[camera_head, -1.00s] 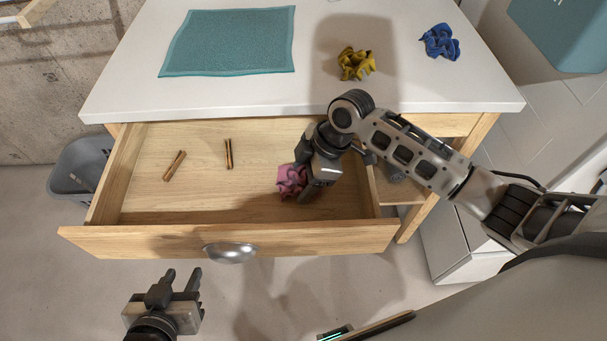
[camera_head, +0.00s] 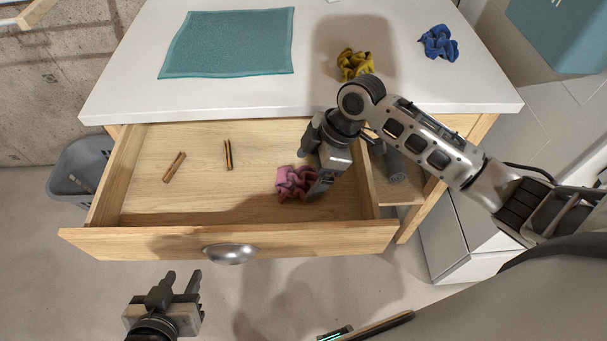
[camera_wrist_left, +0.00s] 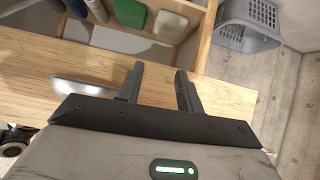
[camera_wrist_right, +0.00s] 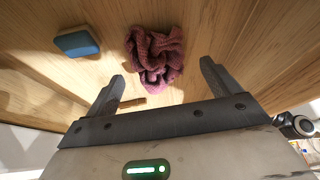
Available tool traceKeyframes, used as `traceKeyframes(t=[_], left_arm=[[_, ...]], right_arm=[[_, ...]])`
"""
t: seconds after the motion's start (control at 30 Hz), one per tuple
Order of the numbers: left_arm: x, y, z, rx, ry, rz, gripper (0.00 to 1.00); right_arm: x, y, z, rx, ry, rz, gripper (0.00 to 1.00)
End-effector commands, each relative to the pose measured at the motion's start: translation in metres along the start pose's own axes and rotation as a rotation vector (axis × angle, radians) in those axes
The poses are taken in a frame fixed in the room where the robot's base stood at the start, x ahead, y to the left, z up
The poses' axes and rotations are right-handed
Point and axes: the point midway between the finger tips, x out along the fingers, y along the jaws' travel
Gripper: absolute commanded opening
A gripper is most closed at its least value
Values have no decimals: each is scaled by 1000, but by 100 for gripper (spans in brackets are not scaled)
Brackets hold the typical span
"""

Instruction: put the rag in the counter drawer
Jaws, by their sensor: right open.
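The crumpled pink rag (camera_head: 295,182) lies on the floor of the open counter drawer (camera_head: 229,241), towards its right side. It also shows in the right wrist view (camera_wrist_right: 155,57), loose beyond the fingertips. My right gripper (camera_head: 318,172) is open and empty over the drawer, just right of the rag in the head view. Its separated fingers (camera_wrist_right: 160,80) show in the right wrist view. My left gripper (camera_head: 181,281) is open and empty in front of the drawer, low in the head view. Its parted fingers show in the left wrist view (camera_wrist_left: 158,70).
Two brown sticks (camera_head: 174,167) lie in the drawer. A side compartment holds a grey cylinder (camera_head: 396,168). A blue block (camera_wrist_right: 77,43) shows in the right wrist view. The countertop bears a teal mat (camera_head: 228,42), a yellow cloth (camera_head: 355,63) and a blue cloth (camera_head: 439,43).

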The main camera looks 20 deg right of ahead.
Motion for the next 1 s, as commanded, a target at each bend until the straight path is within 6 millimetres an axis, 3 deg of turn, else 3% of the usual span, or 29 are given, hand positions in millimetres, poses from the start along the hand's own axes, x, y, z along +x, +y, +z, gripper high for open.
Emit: traceKeyframes(t=[0.2, 0.4, 0.6, 1.0], left_arm=[[-1, 0, 0, 1, -3, -2, 36], [-2, -1, 0, 1, -2, -3, 36], [-2, -1, 0, 0, -2, -4, 36], [-2, 0, 0, -5, -3, -4, 36]], right_arm=[[-50, 1, 0, -1, -1, 3, 89], [-78, 1, 0, 0, 0, 0, 89], [-87, 0, 0, 1, 1, -1, 89], [-86, 0, 0, 0, 1, -1, 89]])
